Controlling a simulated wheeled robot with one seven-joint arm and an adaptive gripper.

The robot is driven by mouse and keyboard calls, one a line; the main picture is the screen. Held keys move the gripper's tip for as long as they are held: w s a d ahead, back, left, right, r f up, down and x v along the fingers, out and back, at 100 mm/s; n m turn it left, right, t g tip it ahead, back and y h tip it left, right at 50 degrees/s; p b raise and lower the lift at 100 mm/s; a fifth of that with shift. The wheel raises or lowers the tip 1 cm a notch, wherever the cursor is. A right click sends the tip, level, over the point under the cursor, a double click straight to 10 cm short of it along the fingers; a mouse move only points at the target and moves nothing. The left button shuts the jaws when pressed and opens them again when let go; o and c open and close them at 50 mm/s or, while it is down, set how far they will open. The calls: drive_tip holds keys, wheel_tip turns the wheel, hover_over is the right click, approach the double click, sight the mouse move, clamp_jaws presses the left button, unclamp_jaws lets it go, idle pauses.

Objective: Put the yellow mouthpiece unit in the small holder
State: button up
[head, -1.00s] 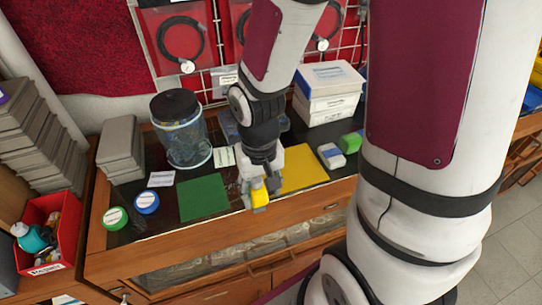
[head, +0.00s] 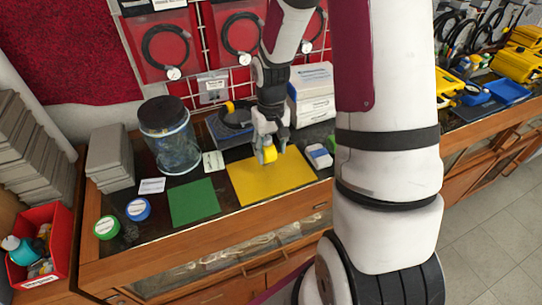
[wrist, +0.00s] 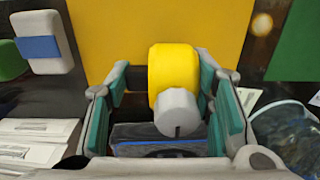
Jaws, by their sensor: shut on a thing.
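The yellow mouthpiece unit (head: 269,154) is in my gripper (head: 267,142), above the far part of the yellow mat (head: 262,188). In the wrist view the unit (wrist: 174,72) is a yellow round body with a grey cylindrical end, between the teal pads of my gripper (wrist: 163,85). My gripper is shut on it. A low blue-grey tray (head: 215,128) with a black coiled thing in it stands behind my gripper; I cannot tell whether it is the small holder. Part of a blue-grey thing (wrist: 135,131) shows below the unit in the wrist view.
A clear jar with a black lid (head: 168,140) stands left of the tray; white boxes (head: 311,98) stand to its right. A white block with a blue band (head: 319,156) lies right of the yellow mat. A green mat (head: 193,203) is bare at left.

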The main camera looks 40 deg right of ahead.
sight(271, 157)
drive_tip(key=shift+f, duration=1.6)
drive_tip(key=shift+f, duration=0.1)
drive_tip(key=o, duration=1.3)
drive_tip(key=shift+o, duration=0.2)
